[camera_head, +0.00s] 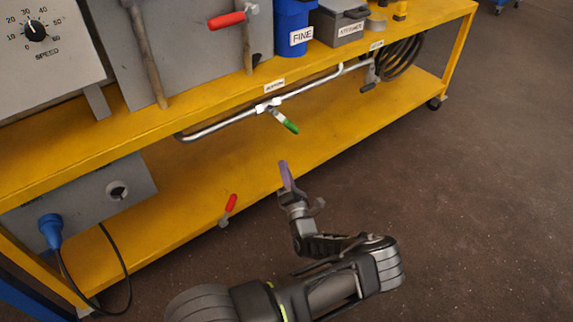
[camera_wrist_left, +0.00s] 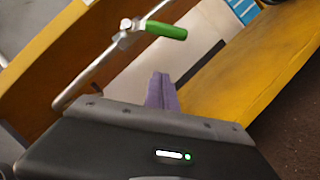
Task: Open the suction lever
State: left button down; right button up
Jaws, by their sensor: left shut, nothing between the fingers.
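The lever with the green handle (camera_head: 289,126) sits on a metal pipe under the upper yellow shelf, below a small white label (camera_head: 274,86) whose text is too small to read surely. In the wrist view the green handle (camera_wrist_left: 167,31) points right from its valve on the pipe. My left gripper (camera_head: 285,174) has purple fingers that are shut with nothing between them. It is below the green handle in the head view, apart from it. In the wrist view its fingers (camera_wrist_left: 162,90) also show a gap to the handle. My right gripper is not in view.
A red-handled lever (camera_head: 230,204) is at the lower shelf's front, left of my gripper. Another red handle (camera_head: 227,20) is above. The silver pipe (camera_head: 222,125) runs under the upper shelf. A blue plug (camera_head: 50,228) with a black cable is at left. The floor at right is clear.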

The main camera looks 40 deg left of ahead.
aim_at(286, 123)
pick_arm(q)
jog(key=w+a+r+b, duration=0.3)
jog(key=w+a+r, duration=0.1)
jog(key=w, duration=0.4)
jog(key=shift+a+r+b, duration=0.2)
jog(key=shift+a+b, duration=0.15)
jog(key=shift+a, duration=0.05)
